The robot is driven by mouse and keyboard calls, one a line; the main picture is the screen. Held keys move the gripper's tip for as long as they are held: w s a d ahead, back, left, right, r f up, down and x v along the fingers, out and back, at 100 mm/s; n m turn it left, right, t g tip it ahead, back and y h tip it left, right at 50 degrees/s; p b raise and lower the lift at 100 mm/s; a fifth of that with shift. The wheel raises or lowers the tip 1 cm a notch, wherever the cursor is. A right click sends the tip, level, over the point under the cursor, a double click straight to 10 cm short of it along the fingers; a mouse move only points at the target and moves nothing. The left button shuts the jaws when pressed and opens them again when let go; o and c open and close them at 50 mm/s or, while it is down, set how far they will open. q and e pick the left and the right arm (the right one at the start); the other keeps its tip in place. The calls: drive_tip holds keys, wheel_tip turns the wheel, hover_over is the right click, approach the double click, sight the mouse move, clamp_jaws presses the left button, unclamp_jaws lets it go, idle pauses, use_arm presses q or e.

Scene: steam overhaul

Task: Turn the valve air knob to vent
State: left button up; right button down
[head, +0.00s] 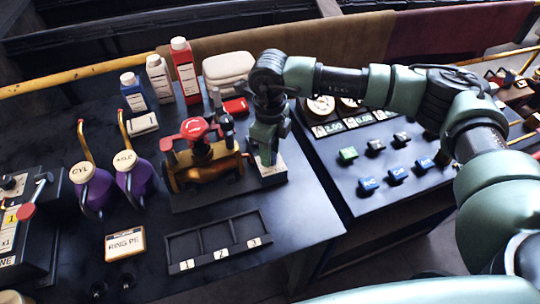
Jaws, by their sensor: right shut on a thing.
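My right gripper (266,156) reaches down from the right arm onto a small white-topped block (272,174) on the dark bench, just right of the brass valve. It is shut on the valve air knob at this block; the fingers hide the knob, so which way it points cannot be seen. The brass valve (205,170) with a red handwheel (194,129) stands on a dark plate to the left of the gripper. My left gripper is not in view.
Purple oil cans (92,188) stand at left, bottles (185,70) and a beige case (229,70) behind. A numbered tray (218,241) lies in front. A panel with gauges and blue and green knobs (368,184) is at right. The bench's front right corner is clear.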

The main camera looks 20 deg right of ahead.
idle(0.3)
drive_tip(key=c, duration=1.1)
unclamp_jaws()
drive_tip(key=shift+o, duration=0.2)
wheel_tip(320, 180, up, 8)
drive_tip(key=shift+f+b, duration=0.1)
drive_tip(key=shift+b, duration=1)
